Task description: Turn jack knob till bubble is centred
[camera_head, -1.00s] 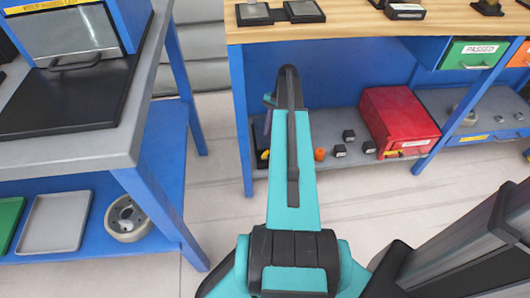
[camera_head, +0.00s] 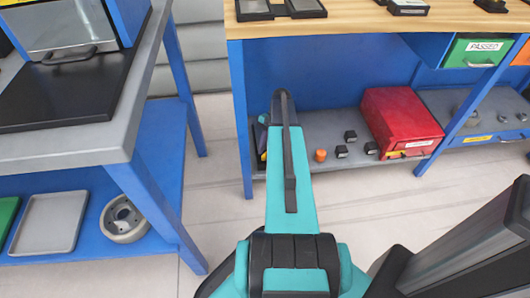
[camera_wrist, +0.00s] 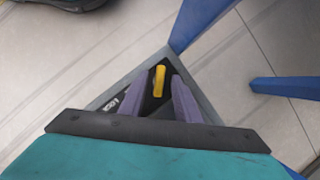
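My gripper (camera_wrist: 153,90) shows in the wrist view as two purple fingers, apart and pointing at a dark plate with white lettering. A yellow handle-like piece (camera_wrist: 159,80) stands on that plate between the fingertips, with space on both sides. I cannot tell its height relative to the tips, or whether it is the jack knob. In the head view my arm covers most of this spot at the left end of the lower shelf (camera_head: 335,176). No bubble can be made out in either view.
A blue bench leg (camera_wrist: 200,22) is close beyond the fingers. On the lower shelf are an orange knob-like piece (camera_head: 320,155), several small dark blocks and a red box (camera_head: 400,122). A grey bench (camera_head: 100,148) stands left. Floor between the benches is clear.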

